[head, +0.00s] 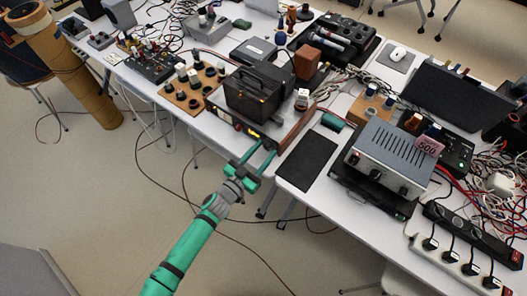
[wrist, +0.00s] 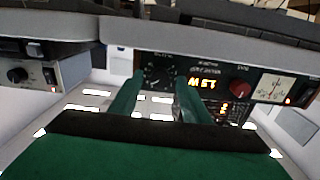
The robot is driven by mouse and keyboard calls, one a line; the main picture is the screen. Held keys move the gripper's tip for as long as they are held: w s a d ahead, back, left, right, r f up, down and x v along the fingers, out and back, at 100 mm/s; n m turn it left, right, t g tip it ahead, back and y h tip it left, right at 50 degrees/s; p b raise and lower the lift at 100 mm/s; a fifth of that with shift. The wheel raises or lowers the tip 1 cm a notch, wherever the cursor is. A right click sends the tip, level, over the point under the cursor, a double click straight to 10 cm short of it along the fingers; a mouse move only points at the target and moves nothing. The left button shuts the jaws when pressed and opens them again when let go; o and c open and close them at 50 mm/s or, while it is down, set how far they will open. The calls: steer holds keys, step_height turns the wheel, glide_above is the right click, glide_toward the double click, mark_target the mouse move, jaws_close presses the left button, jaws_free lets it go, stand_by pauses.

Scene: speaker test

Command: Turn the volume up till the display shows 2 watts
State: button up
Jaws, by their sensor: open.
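A low dark unit with a lit yellow display (head: 252,133) sits at the table's front edge, under a black box. In the wrist view, which looks upside down, its front panel shows an orange lit display (wrist: 202,82); I cannot read it for certain. A black round dial with scale marks (wrist: 160,75) appears between my fingertips. A red knob (wrist: 240,85) and a pale needle meter (wrist: 272,88) are to the right. I cannot tell which control is the volume. My gripper (head: 263,151) is open before the panel; contact with the dial cannot be told.
The black box (head: 252,95) stands on the unit. A grey power supply (head: 390,155) is to the right, with a black mat (head: 307,160) between. A wooden board with several knobs (head: 190,90) is to the left. Cables hang below the table; the floor in front is open.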

steer(key=c, duration=1)
steer(key=shift+w+m, duration=0.1)
steer(key=shift+m, duration=0.7)
steer(key=shift+c, duration=0.2)
steer(key=o, duration=1)
steer(key=shift+o, duration=0.2)
steer(key=v, duration=1.1)
steer(key=shift+d, duration=0.1)
